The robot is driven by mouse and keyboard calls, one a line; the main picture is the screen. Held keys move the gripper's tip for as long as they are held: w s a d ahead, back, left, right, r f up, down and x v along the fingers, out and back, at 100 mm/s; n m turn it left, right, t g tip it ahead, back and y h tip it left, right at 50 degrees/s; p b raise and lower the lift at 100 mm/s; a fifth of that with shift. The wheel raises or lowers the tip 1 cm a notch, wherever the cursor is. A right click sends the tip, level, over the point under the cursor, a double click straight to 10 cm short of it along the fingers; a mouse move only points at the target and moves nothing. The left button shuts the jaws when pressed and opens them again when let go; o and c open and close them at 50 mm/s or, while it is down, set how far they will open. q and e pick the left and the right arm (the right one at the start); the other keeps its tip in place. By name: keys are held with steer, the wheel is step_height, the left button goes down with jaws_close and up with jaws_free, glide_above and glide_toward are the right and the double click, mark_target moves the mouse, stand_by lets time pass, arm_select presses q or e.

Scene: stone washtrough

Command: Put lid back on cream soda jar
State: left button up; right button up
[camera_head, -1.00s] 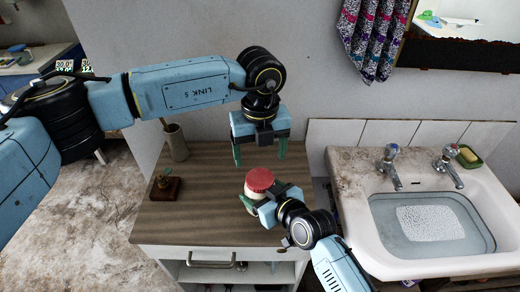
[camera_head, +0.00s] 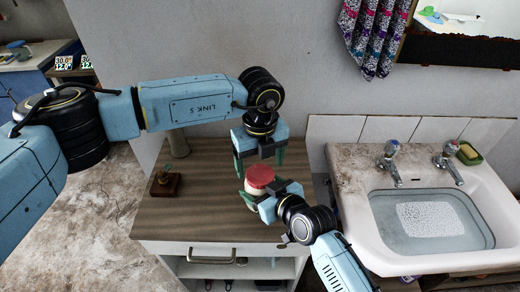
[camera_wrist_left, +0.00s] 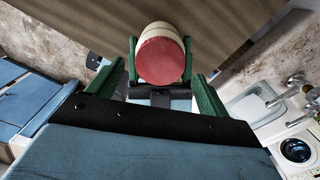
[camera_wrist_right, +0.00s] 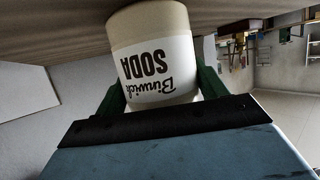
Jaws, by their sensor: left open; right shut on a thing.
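The cream soda jar (camera_wrist_right: 158,50) stands upright on the wooden top of a cabinet, label "Binwick SODA" showing upside down in the right wrist view. Its red lid (camera_head: 260,177) sits on top of the jar; I cannot tell whether it is fully seated. The lid also shows in the left wrist view (camera_wrist_left: 160,62). My right gripper (camera_head: 264,200) is shut on the jar's body from the front right. My left gripper (camera_head: 260,166) is open, pointing down just above the lid, with its fingers to either side and apart from it.
The wooden cabinet top (camera_head: 215,215) is clear in front and left of the jar. A washbasin (camera_head: 440,262) with two taps is at right. The wall rises behind.

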arm_select(q)
steer(key=shift+f, duration=1.4)
steer(key=c, duration=1)
steer(key=m, duration=0.6)
steer(key=shift+m, duration=0.3)
steer(key=o, duration=1.1)
steer(key=shift+c, duration=0.2)
steer(key=shift+r, duration=0.1)
